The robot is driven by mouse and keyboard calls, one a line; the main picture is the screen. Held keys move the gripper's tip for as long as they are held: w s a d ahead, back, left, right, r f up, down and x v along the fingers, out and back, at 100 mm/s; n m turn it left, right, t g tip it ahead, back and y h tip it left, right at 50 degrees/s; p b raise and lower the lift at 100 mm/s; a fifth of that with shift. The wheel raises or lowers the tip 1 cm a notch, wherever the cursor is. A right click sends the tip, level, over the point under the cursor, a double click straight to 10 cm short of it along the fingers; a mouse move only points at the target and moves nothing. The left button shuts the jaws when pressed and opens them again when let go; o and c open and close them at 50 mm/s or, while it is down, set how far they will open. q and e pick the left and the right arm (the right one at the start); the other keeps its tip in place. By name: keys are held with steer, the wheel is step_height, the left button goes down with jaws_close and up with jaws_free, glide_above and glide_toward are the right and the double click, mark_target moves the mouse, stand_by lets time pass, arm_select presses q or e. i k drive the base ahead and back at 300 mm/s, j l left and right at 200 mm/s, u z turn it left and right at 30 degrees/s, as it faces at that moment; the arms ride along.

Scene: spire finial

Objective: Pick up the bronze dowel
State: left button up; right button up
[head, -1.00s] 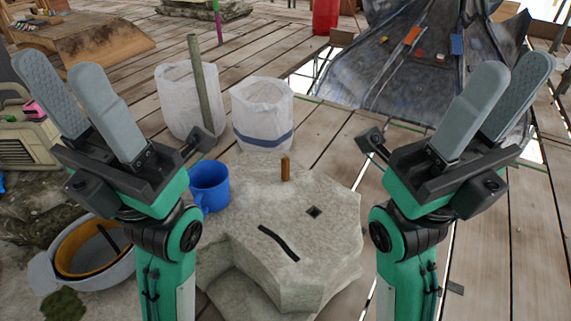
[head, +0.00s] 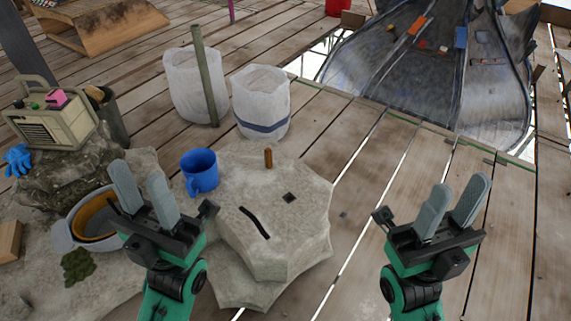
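The bronze dowel (head: 268,158) stands upright as a short brown peg near the back edge of the pale stone block (head: 305,225). A dark square hole (head: 289,197) and a dark curved strip or slot (head: 255,222) show on the block's top. My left gripper (head: 142,184) is left of the block, apart from the dowel, with its fingers slightly spread and nothing between them. My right gripper (head: 452,204) is right of the block over the planks, also slightly spread and empty.
A blue mug (head: 199,171) stands at the block's left edge. Two white sacks (head: 190,85) (head: 262,100) stand behind, with a pole at the left one. A helmet-like bowl (head: 65,238) and a radio (head: 50,115) are at left. The planks at right are clear.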

mark_target(268, 152)
steer(key=i+l+u, duration=0.1)
steer(key=l+u, duration=0.35)
steer(key=l, duration=1.7)
steer(key=i+l+u, duration=0.15)
steer(key=i, duration=0.3)
steer(key=i+l+u, duration=0.1)
steer(key=i, duration=0.35)
